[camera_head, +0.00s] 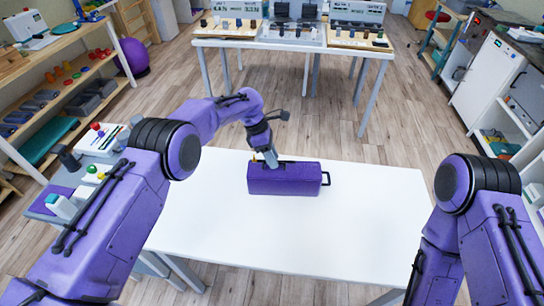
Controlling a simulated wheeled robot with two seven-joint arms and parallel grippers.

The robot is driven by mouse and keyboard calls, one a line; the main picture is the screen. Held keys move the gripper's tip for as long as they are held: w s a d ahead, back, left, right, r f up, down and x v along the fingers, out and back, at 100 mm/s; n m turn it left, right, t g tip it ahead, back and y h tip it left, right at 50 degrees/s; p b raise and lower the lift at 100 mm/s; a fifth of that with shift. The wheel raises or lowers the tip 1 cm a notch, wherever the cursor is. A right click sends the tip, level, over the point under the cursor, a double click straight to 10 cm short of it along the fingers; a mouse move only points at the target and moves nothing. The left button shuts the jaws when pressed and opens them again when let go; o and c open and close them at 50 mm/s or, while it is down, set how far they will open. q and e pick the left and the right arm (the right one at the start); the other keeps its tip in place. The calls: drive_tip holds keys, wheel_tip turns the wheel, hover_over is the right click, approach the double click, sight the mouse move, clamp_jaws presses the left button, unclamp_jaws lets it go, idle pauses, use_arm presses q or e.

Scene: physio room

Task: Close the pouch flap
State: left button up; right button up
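A purple box-shaped pouch (285,181) with a dark handle at its right end stands on the white table (330,235). My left gripper (270,159) points down at the pouch's top, toward its back left part. Its fingertips are small here and partly hidden, so I cannot tell whether they are open, shut or touching the pouch. A dark strip shows along the pouch's top edge; I cannot clearly make out the flap. My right arm stands at the right, and its gripper is out of view.
The white table is bare around the pouch. A tray of small items (90,178) stands to the left, behind my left arm. A shelf (70,95) lines the left wall, and another table with devices (290,45) stands at the back. Cabinets (487,80) stand at the right.

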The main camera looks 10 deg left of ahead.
use_arm(q)
drive_tip(key=b+v, duration=0.2)
drive_tip(key=v, duration=0.8)
drive_tip(key=shift+r, duration=0.25)
drive_tip(key=shift+f, duration=0.1)
